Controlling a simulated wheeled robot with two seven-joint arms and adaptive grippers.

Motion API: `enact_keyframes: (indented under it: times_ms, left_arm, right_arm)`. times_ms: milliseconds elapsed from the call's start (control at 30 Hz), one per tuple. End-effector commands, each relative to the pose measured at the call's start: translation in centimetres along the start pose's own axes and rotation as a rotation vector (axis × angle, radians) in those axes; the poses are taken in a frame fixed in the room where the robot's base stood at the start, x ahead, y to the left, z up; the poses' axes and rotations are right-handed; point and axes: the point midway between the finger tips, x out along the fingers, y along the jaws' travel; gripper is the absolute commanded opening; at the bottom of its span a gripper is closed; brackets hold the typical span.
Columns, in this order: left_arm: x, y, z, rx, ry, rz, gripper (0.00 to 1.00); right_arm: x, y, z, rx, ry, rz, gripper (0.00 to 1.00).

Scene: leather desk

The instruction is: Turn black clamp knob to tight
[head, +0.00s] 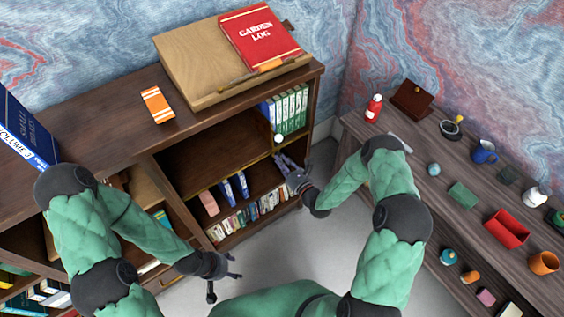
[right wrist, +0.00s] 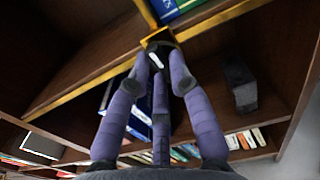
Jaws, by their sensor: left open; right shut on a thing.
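The black clamp knob (right wrist: 157,39) shows at the fingertips in the right wrist view, at the gold-edged shelf front. My right gripper (right wrist: 157,60) is shut on it, with its purple fingers closing around it from both sides. The fingers partly hide the knob, and its turn position cannot be read. In the head view my right gripper (head: 283,160) reaches into the right side of the bookcase (head: 314,92), where the knob is not clear. My left gripper (head: 224,285) is open and empty, over the floor in front of the bookcase.
A dark grey block-like thing (right wrist: 240,84) stands right of the fingers. A small white ball (head: 278,138) shows just above my right gripper. A side table (head: 460,215) with several objects stands right. Pale floor (head: 290,240) is clear.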

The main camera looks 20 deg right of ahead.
Motion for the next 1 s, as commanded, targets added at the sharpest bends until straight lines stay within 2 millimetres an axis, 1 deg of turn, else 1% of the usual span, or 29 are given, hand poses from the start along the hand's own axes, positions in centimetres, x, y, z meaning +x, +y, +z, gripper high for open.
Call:
enact_keyframes:
  times_ms: [33,67,100,133,433,567,667,1000]
  left_arm:
    - [0.0,0.0,0.0,0.0,0.0,0.0,0.61]
    - [0.0,0.0,0.0,0.0,0.0,0.0,0.61]
    - [0.0,0.0,0.0,0.0,0.0,0.0,0.61]
    - [0.0,0.0,0.0,0.0,0.0,0.0,0.61]
    - [0.0,0.0,0.0,0.0,0.0,0.0,0.61]
    - [0.0,0.0,0.0,0.0,0.0,0.0,0.61]
    - [0.0,0.0,0.0,0.0,0.0,0.0,0.61]
    - [0.0,0.0,0.0,0.0,0.0,0.0,0.61]
  right_arm:
    - [-0.1,0.1,-0.2,0.002,0.005,0.001,0.0]
    - [-0.1,0.1,-0.2,0.002,0.005,0.001,0.29]
    - [-0.1,0.1,-0.2,0.002,0.005,0.001,0.41]
    - [-0.1,0.1,-0.2,0.002,0.004,0.0,0.45]
    - [-0.1,0.0,-0.1,0.0,0.002,0.0,0.45]
    - [-0.7,0.0,-0.1,0.0,0.002,-0.001,0.45]
    - [-1.9,-0.1,-0.1,0.0,0.004,-0.003,0.45]
    - [-8.6,-0.1,-0.1,0.002,0.005,-0.003,0.45]
